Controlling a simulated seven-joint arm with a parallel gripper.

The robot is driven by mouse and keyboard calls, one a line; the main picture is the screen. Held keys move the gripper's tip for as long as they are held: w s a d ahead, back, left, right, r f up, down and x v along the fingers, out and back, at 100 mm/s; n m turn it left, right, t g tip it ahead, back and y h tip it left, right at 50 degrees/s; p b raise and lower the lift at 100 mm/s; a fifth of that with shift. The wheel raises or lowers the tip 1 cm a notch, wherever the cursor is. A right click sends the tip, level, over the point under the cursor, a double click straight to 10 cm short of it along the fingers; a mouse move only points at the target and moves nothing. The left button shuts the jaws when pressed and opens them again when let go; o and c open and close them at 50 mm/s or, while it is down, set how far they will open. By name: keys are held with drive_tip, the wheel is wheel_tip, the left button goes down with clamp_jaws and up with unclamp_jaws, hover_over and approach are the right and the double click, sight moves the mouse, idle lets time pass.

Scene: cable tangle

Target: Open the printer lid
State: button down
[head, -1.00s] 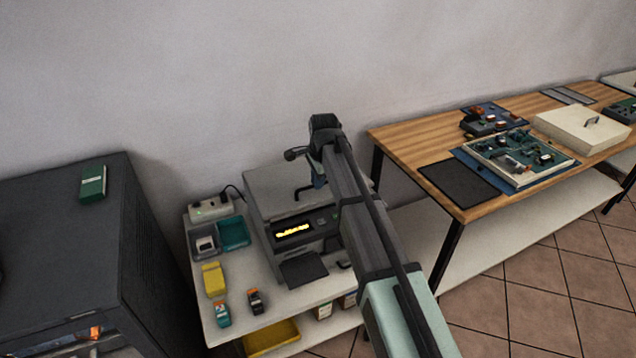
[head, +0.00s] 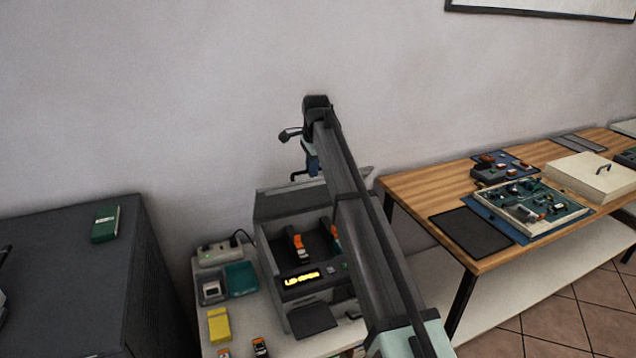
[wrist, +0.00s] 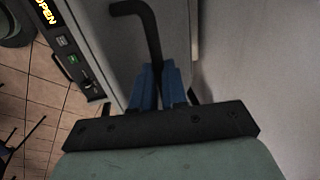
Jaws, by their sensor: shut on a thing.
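The grey printer (head: 325,275) stands on the small white table. Its lid (head: 290,188) is raised at the back, and the bay below is exposed. An orange-topped cartridge (head: 298,246) stands in the bay, and part of another shows beside my arm. My gripper (head: 312,168) is above the printer, shut on the black lid handle (head: 298,175). In the wrist view, the blue fingers of my gripper (wrist: 160,75) close around the lower end of the bent handle (wrist: 152,35). The lit display (wrist: 45,11) there shows "OPEN". My arm hides the printer's right side.
A power strip (head: 221,252), a grey bin (head: 212,290), a teal bin (head: 241,279) and a yellow box (head: 219,325) lie left of the printer. A dark cabinet (head: 75,285) stands further left. A wooden workbench (head: 405,188) with electronics is at right. The wall is behind.

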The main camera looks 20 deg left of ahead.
drive_tip(key=w+a+r+g+h, duration=0.1)
drive_tip(key=w+a+g+h, duration=0.2)
drive_tip(key=w+a, duration=0.3)
drive_tip(key=shift+r, duration=0.15)
idle(0.4)
drive_tip(key=c, duration=1.4)
unclamp_jaws()
drive_tip(key=shift+w+a, duration=0.1)
drive_tip(key=shift+o, duration=1.2)
drive_tip(key=shift+r, duration=0.15)
